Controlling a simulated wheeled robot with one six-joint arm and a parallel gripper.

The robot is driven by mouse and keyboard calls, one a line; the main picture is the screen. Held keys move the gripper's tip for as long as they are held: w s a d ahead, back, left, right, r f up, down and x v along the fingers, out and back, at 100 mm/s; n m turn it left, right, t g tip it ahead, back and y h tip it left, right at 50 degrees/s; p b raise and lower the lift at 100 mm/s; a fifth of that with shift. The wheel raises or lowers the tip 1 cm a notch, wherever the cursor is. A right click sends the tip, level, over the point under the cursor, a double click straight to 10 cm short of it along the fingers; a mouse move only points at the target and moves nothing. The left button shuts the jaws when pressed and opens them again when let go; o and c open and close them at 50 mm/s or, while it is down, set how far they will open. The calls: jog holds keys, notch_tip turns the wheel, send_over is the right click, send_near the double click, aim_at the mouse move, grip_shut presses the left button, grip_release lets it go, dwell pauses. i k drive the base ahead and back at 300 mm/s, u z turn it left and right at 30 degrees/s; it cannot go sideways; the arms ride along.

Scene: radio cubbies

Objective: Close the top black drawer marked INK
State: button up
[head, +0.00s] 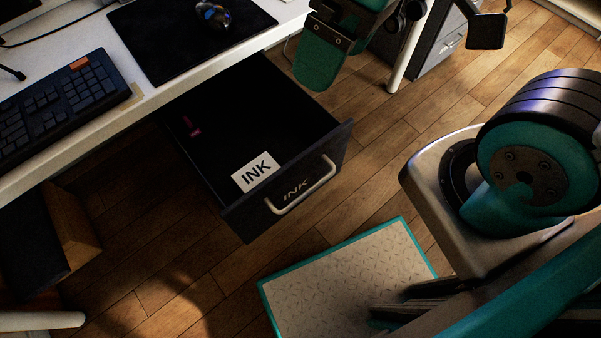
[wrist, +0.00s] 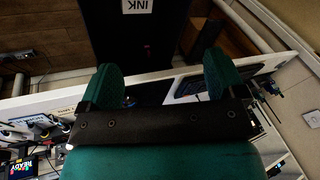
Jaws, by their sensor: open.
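The black drawer marked INK (head: 293,190) is pulled well out from under the white desk in the head view. Its front has a silver bar handle (head: 304,190). A white card reading INK (head: 256,172) and a small reddish item (head: 190,126) lie inside. In the wrist view the drawer's dark inside (wrist: 145,45) shows beyond the fingers, with the card at the top edge. My gripper (wrist: 162,80) has its green fingers spread with nothing between them. In the head view my gripper (head: 333,42) is above and behind the drawer's far right side, apart from the handle.
The white desk (head: 150,95) carries a keyboard (head: 60,107) and a black mat (head: 185,35) with a shiny rounded object (head: 213,14). A grey cabinet (head: 435,50) stands beyond a white desk leg (head: 405,45).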

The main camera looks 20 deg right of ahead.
aim_at(250, 108)
jog(key=u, duration=0.65)
jog(key=k, duration=0.9)
jog(key=z, duration=0.65)
